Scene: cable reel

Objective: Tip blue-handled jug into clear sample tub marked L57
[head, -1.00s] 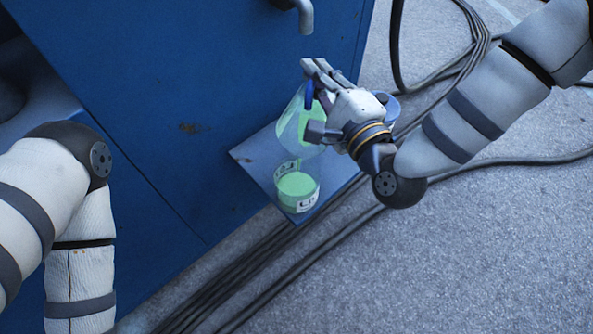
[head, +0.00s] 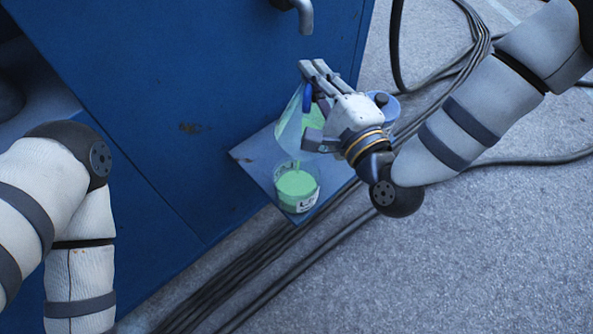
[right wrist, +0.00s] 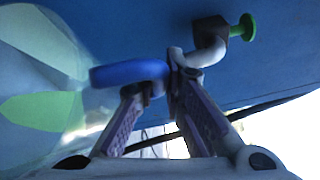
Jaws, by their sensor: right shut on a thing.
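The clear jug (head: 289,124) is tilted above the tub, with green liquid inside. Its blue handle (head: 307,95) is between the fingers of my right gripper (head: 312,104), which is shut on it. In the right wrist view the handle (right wrist: 130,73) sits at the fingertips (right wrist: 158,88). A thin green stream seems to run from the jug's low edge into the clear sample tub (head: 297,187). The tub holds green liquid and has a white label, only partly readable, starting with L. My left arm shows at the left, but its gripper is out of view.
The tub stands on a small blue-grey shelf (head: 254,160) against a blue cabinet (head: 180,120). A metal spout (head: 303,14) hangs above. Black cables (head: 290,270) lie on the grey floor.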

